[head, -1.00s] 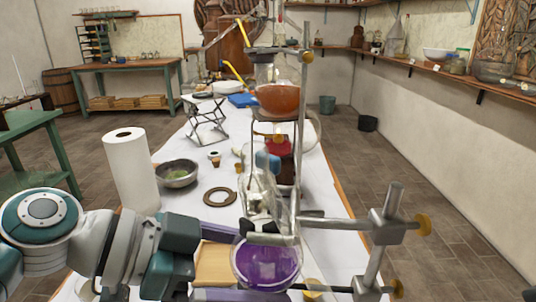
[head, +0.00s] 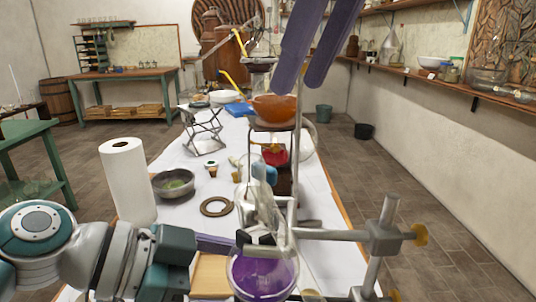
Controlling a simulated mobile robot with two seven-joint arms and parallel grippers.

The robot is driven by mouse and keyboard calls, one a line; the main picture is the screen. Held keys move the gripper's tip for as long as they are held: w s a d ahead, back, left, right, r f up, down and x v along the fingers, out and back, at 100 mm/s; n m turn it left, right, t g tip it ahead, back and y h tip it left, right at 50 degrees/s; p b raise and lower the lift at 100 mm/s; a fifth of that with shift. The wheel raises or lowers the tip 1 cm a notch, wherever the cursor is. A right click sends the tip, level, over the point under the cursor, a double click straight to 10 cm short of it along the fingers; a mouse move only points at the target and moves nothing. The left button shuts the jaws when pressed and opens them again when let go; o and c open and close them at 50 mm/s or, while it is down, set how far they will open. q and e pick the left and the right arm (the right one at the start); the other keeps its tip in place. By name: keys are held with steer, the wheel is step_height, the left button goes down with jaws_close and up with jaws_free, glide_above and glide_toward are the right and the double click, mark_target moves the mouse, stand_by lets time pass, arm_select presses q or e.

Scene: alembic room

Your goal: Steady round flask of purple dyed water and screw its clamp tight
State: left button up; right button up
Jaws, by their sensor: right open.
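The round flask of purple dyed water (head: 263,277) sits at the bottom centre of the head view, its lower part cut off by the frame. A grey clamp (head: 335,235) with dark jaw pads reaches its neck from a boss with a yellow knob (head: 421,235) on the right. My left gripper (head: 216,243) comes in from the left beside the flask. One finger shows near the neck; the other is out of frame, so its grip is unclear. My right gripper (head: 303,86) hangs from the top, its two fingers apart and empty, well above the clamp.
A stand rod rises behind the flask. Beyond it are a vessel of orange liquid (head: 273,108) and a red one (head: 275,155). A paper towel roll (head: 128,180), a metal bowl (head: 173,184) and a brown ring (head: 217,206) stand left. The table's right strip is mostly clear.

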mark_target(268, 167)
steer(key=x, duration=1.1)
steer(key=shift+s+f, duration=0.1)
steer(key=shift+f, duration=0.15)
jaws_close()
steer(key=shift+r, duration=0.1)
